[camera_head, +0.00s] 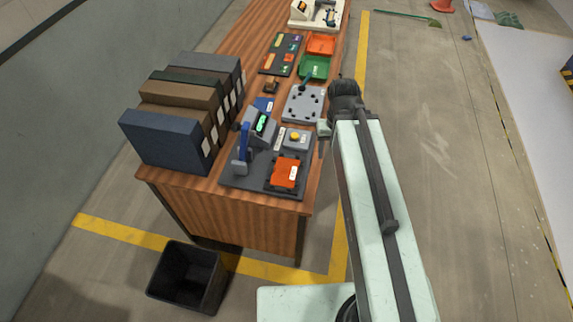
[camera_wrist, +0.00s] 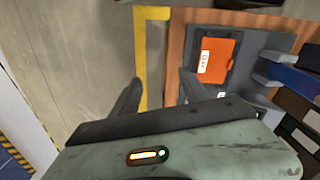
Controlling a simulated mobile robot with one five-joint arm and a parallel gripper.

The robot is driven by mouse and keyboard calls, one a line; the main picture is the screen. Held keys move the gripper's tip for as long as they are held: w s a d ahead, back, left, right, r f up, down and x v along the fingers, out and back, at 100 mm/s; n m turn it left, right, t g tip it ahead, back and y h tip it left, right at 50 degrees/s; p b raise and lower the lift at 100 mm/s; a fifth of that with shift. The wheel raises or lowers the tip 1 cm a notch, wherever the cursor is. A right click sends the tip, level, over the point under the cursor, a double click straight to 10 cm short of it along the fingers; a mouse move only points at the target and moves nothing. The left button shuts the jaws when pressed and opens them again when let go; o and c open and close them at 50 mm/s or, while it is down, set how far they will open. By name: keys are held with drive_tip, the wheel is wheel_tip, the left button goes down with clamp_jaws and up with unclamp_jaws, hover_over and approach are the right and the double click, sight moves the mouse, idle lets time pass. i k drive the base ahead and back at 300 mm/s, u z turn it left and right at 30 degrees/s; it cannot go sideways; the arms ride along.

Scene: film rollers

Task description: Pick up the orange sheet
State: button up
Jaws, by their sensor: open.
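The orange sheet (camera_head: 285,172) lies on a dark grey tray (camera_head: 232,182) at the near end of the wooden table, with a white label on it. It also shows in the wrist view (camera_wrist: 226,58), right of my gripper. My gripper (camera_wrist: 160,77) is open and empty, its two fingers apart and pointing over the floor and the yellow line beside the table edge. In the head view my gripper (camera_head: 324,128) is partly hidden by my own arm, at the table's right edge, farther along than the sheet.
A blue-handled device (camera_head: 243,160) and a grey box with a yellow button (camera_head: 296,139) stand close to the sheet. Several binders (camera_head: 165,143) line the table's left side. A black bin (camera_head: 185,277) stands on the floor in front.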

sight(285, 170)
drive_tip(key=u, duration=1.5)
drive_tip(key=k, duration=1.05)
drive_tip(key=u, duration=0.4)
drive_tip(key=i, duration=1.5)
